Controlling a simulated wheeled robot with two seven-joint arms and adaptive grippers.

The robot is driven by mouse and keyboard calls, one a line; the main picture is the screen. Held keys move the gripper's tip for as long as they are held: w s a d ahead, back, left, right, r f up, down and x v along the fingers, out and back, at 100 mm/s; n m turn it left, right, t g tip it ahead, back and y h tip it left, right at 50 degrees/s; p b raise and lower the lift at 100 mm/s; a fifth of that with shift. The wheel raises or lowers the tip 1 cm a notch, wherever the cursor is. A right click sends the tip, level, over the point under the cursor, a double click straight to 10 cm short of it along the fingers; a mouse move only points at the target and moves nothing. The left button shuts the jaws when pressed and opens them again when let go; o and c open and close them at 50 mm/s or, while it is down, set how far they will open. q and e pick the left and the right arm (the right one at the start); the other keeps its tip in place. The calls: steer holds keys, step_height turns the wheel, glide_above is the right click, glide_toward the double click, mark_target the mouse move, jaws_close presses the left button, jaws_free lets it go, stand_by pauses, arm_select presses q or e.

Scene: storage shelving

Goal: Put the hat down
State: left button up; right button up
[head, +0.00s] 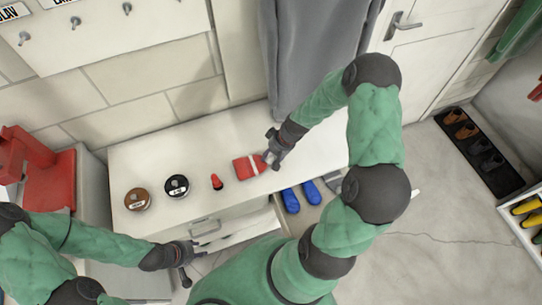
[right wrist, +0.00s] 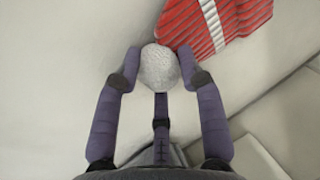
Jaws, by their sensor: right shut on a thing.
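The hat is red with a white stripe (head: 245,168) and lies flat over the white bench top in the head view. In the right wrist view its ribbed red body (right wrist: 215,22) and white pompom (right wrist: 159,67) show. My right gripper (head: 271,157) is at the hat's right end in the head view. Its fingers (right wrist: 160,75) are closed around the pompom. Whether the hat's body rests fully on the bench is hard to tell. My left gripper (head: 188,265) is low at the bench front, beside a drawer handle, and its finger opening is not clear.
The white bench (head: 300,170) also holds a brown tin (head: 137,199), a black tin (head: 176,186) and a small red item (head: 217,181). A drawer (head: 240,228) stands open at the front. Blue slippers (head: 300,196) are to the right. A grey garment (head: 315,55) hangs behind.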

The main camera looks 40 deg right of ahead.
steer(key=shift+f, duration=0.1)
steer(key=o, duration=1.2)
steer(key=shift+c, duration=0.2)
steer(key=p+v, duration=0.2)
steer(key=v, duration=1)
